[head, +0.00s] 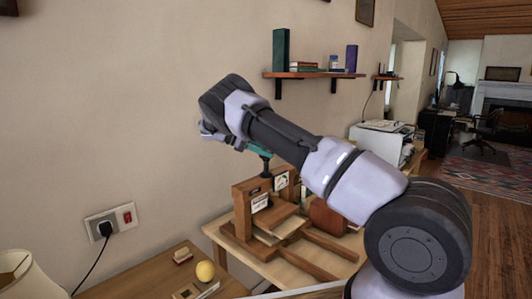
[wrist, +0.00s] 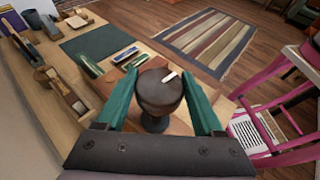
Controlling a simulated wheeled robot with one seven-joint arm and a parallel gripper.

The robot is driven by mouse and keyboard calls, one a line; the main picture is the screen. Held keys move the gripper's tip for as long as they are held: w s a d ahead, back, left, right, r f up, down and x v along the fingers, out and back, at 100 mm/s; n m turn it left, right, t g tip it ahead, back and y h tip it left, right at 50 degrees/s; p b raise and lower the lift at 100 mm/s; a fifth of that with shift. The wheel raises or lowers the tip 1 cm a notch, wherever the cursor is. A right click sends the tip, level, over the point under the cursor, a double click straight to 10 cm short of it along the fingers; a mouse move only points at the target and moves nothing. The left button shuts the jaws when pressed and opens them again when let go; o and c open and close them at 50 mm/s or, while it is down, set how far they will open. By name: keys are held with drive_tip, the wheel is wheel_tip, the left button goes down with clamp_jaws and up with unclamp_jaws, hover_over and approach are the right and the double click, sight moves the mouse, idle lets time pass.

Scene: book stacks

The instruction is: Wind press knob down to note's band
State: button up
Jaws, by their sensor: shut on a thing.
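The wooden press (head: 241,205) stands on the table in the head view. Its dark knob (wrist: 158,92) is round, with a white mark on top, and sits between my two green fingers in the wrist view. My gripper (head: 259,149) is shut on the knob from above; in the head view my wrist and fingers mostly hide the knob. A dark screw (head: 266,168) shows below the fingers. A white note (head: 260,203) is on the press front, its writing too small to read. A small dial (head: 281,181) with coloured bands is beside it.
A wall shelf (head: 310,75) with books is behind my arm. A yellow ball (head: 205,271) and a lamp (head: 22,277) are on the nearer desk. A printer (head: 381,141) stands farther right. A pink chair (wrist: 262,125) is right in the wrist view.

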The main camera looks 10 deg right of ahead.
drive_tip(key=shift+w+r, duration=0.1)
drive_tip(key=shift+r, duration=0.1)
drive_tip(key=o, duration=1.4)
drive_tip(key=shift+c, duration=0.2)
drive_tip(key=shift+f, duration=0.1)
wheel_tip(320, 180, up, 10)
